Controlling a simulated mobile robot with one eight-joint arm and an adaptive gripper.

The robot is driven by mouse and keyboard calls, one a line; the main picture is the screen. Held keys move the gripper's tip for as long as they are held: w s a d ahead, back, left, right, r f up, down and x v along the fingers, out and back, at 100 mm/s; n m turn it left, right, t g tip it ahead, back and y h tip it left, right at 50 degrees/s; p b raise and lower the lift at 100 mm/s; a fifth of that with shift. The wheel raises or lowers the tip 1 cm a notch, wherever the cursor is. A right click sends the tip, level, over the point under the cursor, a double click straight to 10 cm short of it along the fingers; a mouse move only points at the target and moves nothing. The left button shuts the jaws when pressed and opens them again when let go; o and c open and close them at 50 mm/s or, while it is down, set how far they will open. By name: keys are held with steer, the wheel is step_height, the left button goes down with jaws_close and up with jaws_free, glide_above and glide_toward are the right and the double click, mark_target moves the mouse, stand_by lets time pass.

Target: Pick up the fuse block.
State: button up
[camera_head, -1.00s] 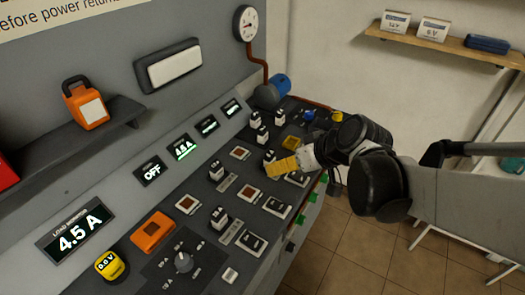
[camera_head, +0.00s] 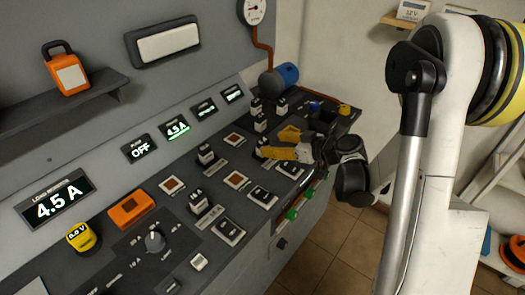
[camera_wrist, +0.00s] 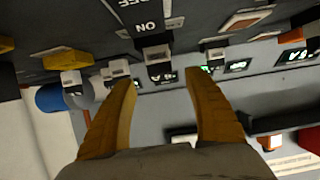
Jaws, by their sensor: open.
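Several small black-and-white blocks stand on the sloping console, and no readable label tells me which is the fuse block. One such block (camera_head: 262,145) is right by my gripper's yellow fingertips (camera_head: 264,153) in the head view. In the wrist view, a black-and-white block (camera_wrist: 157,58) shows ahead of the gap between my two open fingertips (camera_wrist: 160,77), beside an ON label. The gap is empty and the block looks apart from the fingers.
More black-and-white blocks (camera_head: 205,155) stand around, with flat switches (camera_head: 228,230) in front. A blue cylinder (camera_head: 287,74) is at the back right. An orange box (camera_head: 131,209) sits at the left.

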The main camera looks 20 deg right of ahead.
mark_target(265, 145)
steer(key=b+x, duration=0.1)
steer(key=x, duration=0.1)
steer(key=b+x, duration=0.1)
steer(key=x, duration=0.2)
steer(key=shift+s+f+b, duration=0.1)
steer(key=shift+f+b, duration=0.25)
steer(key=shift+a, duration=0.15)
steer(key=shift+r, duration=0.1)
steer(key=c, duration=1.3)
